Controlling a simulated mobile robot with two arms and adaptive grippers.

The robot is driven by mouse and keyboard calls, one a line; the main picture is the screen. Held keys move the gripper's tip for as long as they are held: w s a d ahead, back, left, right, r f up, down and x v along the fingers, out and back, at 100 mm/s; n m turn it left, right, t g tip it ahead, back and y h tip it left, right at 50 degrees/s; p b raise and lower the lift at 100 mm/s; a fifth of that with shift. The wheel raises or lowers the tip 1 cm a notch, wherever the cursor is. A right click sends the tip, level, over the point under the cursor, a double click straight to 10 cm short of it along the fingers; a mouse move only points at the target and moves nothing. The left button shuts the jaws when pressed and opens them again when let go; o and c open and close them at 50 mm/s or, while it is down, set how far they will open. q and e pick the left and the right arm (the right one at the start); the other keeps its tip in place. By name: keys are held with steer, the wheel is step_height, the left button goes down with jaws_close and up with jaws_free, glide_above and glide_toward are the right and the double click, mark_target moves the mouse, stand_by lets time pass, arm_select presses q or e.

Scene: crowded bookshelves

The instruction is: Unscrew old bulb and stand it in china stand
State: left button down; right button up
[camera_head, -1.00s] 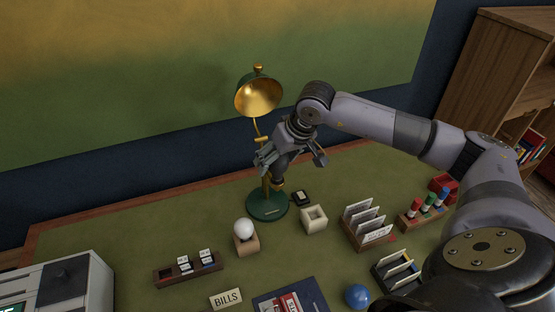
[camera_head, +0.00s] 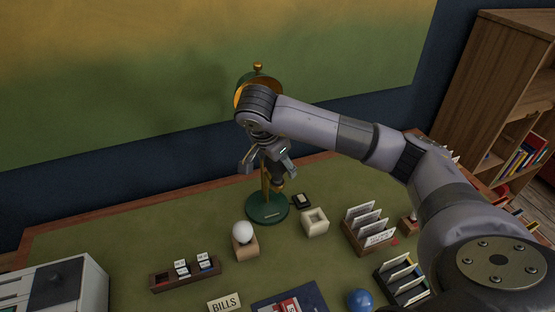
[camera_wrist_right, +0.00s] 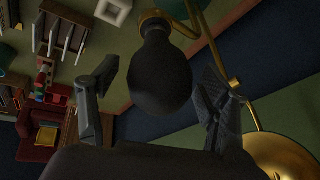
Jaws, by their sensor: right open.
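The desk lamp has a green base (camera_head: 267,209), a brass stem and a brass-lined shade (camera_head: 241,96), partly hidden by my right arm. The dark old bulb (camera_wrist_right: 160,75) shows in the right wrist view, its neck at a brass socket (camera_wrist_right: 183,28). My right gripper (camera_head: 267,160) is open, its fingers on either side of the bulb with gaps visible in the right wrist view (camera_wrist_right: 163,82). The white square china stand (camera_head: 314,222), with an empty opening, is right of the lamp base. A white bulb (camera_head: 243,231) stands in a wooden block (camera_head: 246,250). My left gripper is out of view.
Card racks (camera_head: 369,232) and a blue ball (camera_head: 360,299) are at the right. A wooden tray (camera_head: 186,275) and a BILLS sign (camera_head: 225,302) are at the front left.

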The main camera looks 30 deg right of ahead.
steer(key=shift+r+m+g, duration=0.1)
steer(key=shift+m+g, duration=0.3)
steer(key=shift+m, duration=0.5)
steer(key=m+g+p, duration=0.1)
steer(key=m+p, duration=0.2)
steer(key=p, duration=0.1)
steer(key=shift+r+m+h, duration=0.1)
steer(key=shift+m+h, duration=0.3)
steer(key=shift+m+g+p, duration=0.45)
steer(key=shift+m+g, duration=0.15)
steer(key=shift+m, duration=0.2)
steer(key=shift+f, duration=0.25)
